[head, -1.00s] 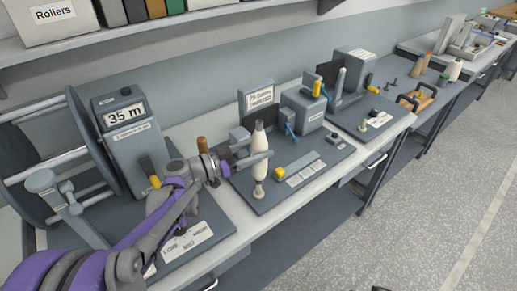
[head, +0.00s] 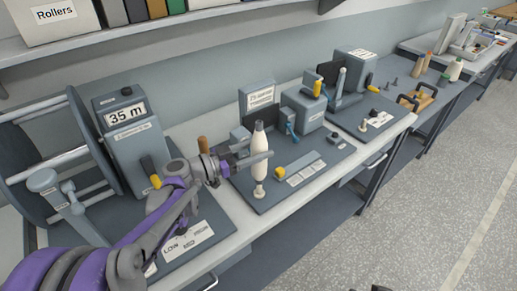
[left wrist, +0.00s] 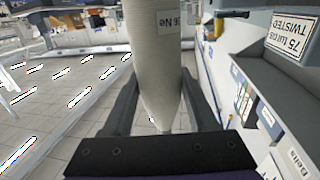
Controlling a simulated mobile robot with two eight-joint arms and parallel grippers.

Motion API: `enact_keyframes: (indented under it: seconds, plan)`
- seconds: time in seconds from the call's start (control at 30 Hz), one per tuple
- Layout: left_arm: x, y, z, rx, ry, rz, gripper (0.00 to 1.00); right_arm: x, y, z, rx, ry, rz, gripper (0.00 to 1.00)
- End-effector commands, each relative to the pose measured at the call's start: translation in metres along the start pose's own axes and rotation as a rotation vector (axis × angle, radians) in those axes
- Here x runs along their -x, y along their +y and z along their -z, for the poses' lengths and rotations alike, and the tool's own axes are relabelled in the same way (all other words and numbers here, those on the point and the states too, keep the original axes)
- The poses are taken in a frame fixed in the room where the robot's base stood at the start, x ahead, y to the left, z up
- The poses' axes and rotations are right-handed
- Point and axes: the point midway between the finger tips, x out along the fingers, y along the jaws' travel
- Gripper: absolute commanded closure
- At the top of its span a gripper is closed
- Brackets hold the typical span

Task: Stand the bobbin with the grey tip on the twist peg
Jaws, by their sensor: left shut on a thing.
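The cream bobbin with a grey tip (head: 259,168) stands upright in the head view, tip up. My left gripper (head: 258,149) is shut on its upper body, one finger on each side. The bobbin's foot is right at the top of a short metal peg (head: 258,189) on a grey station board. I cannot tell whether it is seated on the peg or just above it. In the left wrist view the bobbin (left wrist: 155,50) fills the space between the fingers and carries a label. My right gripper is not in view.
A sign (head: 260,97) about 75 turns stands behind the peg. A yellow knob (head: 280,172) and a grey machine (head: 305,110) are close by on the right. A winder with a 35 m display (head: 125,114) stands left. Other bobbins (head: 455,70) stand far right.

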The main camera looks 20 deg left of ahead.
Motion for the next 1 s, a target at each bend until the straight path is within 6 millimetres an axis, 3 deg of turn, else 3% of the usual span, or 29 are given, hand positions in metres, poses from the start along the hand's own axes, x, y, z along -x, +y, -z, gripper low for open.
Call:
enact_keyframes:
  seconds: [1.0]
  plan:
    - [0.0,0.0,-0.03,0.001,0.0,0.0,1.0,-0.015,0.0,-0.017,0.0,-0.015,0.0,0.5]
